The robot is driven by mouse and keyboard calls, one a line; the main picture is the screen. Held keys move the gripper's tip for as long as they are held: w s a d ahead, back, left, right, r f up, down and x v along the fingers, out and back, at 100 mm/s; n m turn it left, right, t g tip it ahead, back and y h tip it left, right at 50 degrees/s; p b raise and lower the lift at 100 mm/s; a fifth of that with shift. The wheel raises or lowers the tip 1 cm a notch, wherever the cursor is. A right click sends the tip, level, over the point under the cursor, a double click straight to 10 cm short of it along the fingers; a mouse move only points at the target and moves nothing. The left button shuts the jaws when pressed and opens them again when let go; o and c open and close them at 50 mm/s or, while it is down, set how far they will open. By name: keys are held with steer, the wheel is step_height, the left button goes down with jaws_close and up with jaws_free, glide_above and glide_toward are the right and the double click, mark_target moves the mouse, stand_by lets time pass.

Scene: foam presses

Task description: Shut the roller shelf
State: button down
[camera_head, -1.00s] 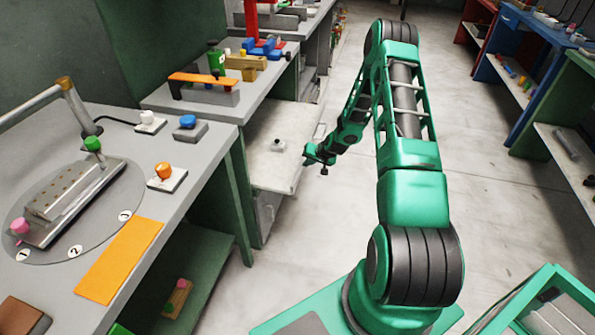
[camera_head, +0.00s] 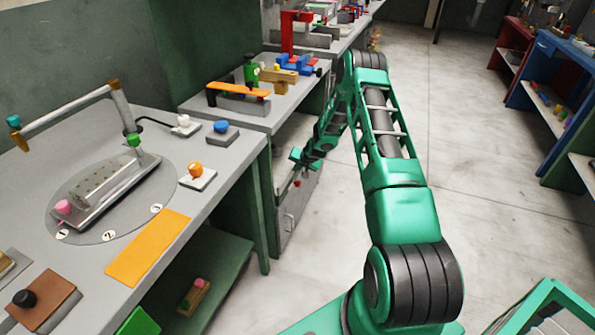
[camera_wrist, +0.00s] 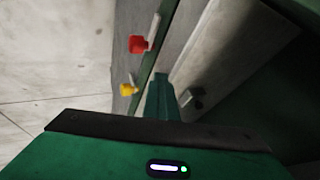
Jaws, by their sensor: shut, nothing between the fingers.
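The roller shelf shows in the wrist view as a pale grey panel (camera_wrist: 225,45) with a small grey block (camera_wrist: 193,97) on it. In the head view it is almost wholly hidden under the bench and behind my arm, so its exact position cannot be told. My gripper (camera_head: 302,160) is shut and empty at the front of the bench, at the shelf's outer edge. In the wrist view my gripper's fingers (camera_wrist: 160,90) lie close along the panel's edge; whether they touch it cannot be told.
A grey cabinet (camera_head: 297,207) stands below. Red (camera_wrist: 138,44) and yellow (camera_wrist: 127,90) knobs are near my fingers. The bench (camera_head: 235,113) above holds an orange bar and a green-topped tool. The near table (camera_head: 222,182) is at left.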

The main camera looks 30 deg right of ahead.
steer(key=shift+w+a+r, duration=0.15)
steer(key=shift+w+a, duration=0.2)
steer(key=shift+w, duration=0.05)
steer(key=s+d, duration=0.3)
steer(key=s, duration=0.1)
steer(key=s+a+r+n+g+h, duration=0.1)
steer(key=s+a+r+g, duration=0.1)
steer(key=s+r, duration=1.3)
steer(key=s+a+r+n+g, duration=0.25)
steer(key=s+r, duration=0.95)
steer(key=r, duration=0.6)
steer(key=s+a+r+g, duration=0.1)
steer(key=s+a+r, duration=0.2)
steer(key=s, duration=1)
steer(key=s+a+r+g+y, duration=0.1)
steer(key=s+a+r, duration=0.3)
steer(key=s, duration=1)
steer(key=shift+s+a+r+m+g, duration=0.35)
steer(key=shift+a+g, duration=0.1)
steer(key=shift+a, duration=0.7)
